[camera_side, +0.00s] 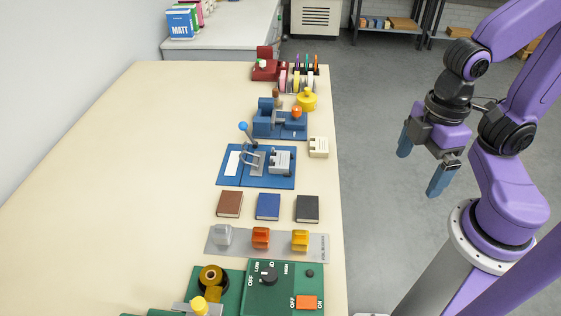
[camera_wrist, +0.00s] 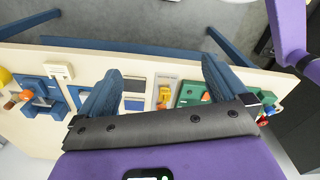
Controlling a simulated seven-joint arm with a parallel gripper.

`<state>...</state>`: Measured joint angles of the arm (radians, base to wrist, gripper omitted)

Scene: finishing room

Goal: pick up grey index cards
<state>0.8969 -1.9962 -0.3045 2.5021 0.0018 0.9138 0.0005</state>
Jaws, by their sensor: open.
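Three small flat blocks with pale edges, like card stacks or little books, lie in a row on the table: a brown one (camera_side: 230,204), a blue one (camera_side: 268,206) and a dark grey to black one (camera_side: 307,208). The dark one is the closest to grey index cards, but I cannot tell for sure that it is cards. My gripper (camera_side: 420,170) is open and empty, off the table's right edge and apart from the blocks. In the wrist view its two blue fingers (camera_wrist: 162,70) are spread, with the table beyond them. The wrist view shows no clear grey cards.
The cream table (camera_side: 130,160) has a wide clear area on the left. Near the blocks are a grey plate with coloured knobs (camera_side: 260,238), a green switch panel (camera_side: 275,288), a blue plate with a lever (camera_side: 256,167) and a blue vise-like fixture (camera_side: 266,118).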

